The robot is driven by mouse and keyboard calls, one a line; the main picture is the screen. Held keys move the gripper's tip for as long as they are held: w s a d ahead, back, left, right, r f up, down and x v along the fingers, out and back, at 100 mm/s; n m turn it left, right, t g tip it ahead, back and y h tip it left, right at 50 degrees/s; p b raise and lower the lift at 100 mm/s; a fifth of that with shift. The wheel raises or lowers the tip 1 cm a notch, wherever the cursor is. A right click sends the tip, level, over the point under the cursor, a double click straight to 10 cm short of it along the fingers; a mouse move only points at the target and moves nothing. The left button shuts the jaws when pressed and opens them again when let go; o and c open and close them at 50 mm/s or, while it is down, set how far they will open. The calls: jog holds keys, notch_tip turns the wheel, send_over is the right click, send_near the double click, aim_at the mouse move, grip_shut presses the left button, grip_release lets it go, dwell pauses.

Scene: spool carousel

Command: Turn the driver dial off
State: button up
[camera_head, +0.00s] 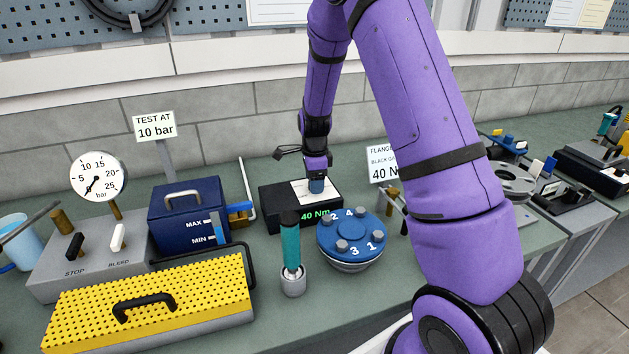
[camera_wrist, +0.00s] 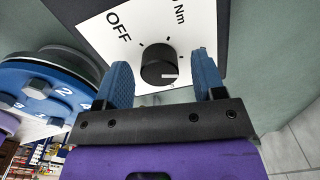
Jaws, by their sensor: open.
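The driver is a black box (camera_head: 272,212) on the bench with a green "40 Nm" display (camera_head: 315,216) and a white dial plate (camera_wrist: 100,28). The black round dial (camera_wrist: 159,62) shows in the wrist view, with a small white mark on its lower right side, away from the printed "OFF" (camera_wrist: 118,27). My gripper (camera_head: 316,187) points down over the plate and hides the dial in the head view. In the wrist view my gripper (camera_wrist: 161,68) is open, one blue finger on each side of the dial with gaps. I cannot tell how far down the fingers reach.
A blue flange (camera_head: 349,236) with numbered bolts stands in front of the driver. A teal-handled tool (camera_head: 290,248) stands upright in a holder to its left. A blue tank (camera_head: 187,215), a yellow perforated cover (camera_head: 150,300) and a pressure gauge (camera_head: 97,178) stand further left.

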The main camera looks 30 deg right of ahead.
jog(key=c, duration=0.9)
